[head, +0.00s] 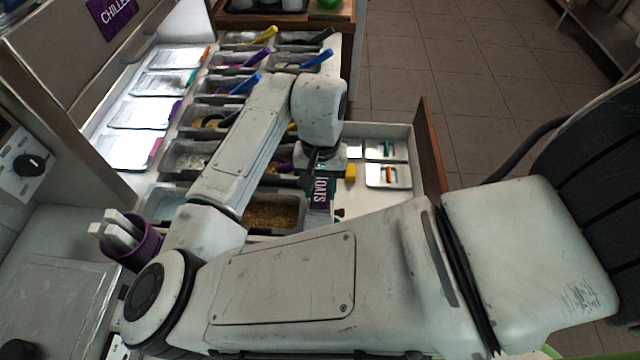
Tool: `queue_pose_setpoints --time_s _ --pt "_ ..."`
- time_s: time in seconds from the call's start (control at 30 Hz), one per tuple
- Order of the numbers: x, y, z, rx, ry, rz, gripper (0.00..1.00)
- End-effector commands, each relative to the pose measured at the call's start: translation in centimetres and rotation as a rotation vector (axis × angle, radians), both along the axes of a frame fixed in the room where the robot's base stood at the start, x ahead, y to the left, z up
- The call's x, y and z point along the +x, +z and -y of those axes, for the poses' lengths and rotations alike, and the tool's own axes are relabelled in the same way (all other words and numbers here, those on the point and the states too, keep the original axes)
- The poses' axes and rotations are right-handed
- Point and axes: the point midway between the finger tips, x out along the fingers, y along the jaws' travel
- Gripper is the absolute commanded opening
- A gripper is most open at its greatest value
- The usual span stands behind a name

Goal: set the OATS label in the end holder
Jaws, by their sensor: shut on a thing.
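The OATS label (319,193) is a small purple tag with white lettering, turned so its text runs up and down in the head view. My gripper (318,172) is shut on the label and points down over the front edge of the topping counter. The label is close to the right end of a bin of brown flakes (270,215). My arm hides part of the bins and the area below the label. I cannot make out the end holder clearly; a small dark piece (339,212) shows just right of the label's lower end.
Rows of grey bins with coloured-handled utensils, such as a blue one (318,58), run away behind. A purple cup (138,245) stands left.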

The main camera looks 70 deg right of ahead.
Motion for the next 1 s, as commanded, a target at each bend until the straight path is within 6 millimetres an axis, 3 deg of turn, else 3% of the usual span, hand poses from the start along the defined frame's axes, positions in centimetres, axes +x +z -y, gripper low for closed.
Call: queue_pose_setpoints --time_s 1.0 --pt "0.0 -0.83 0.01 0.0 0.0 0.0 0.1"
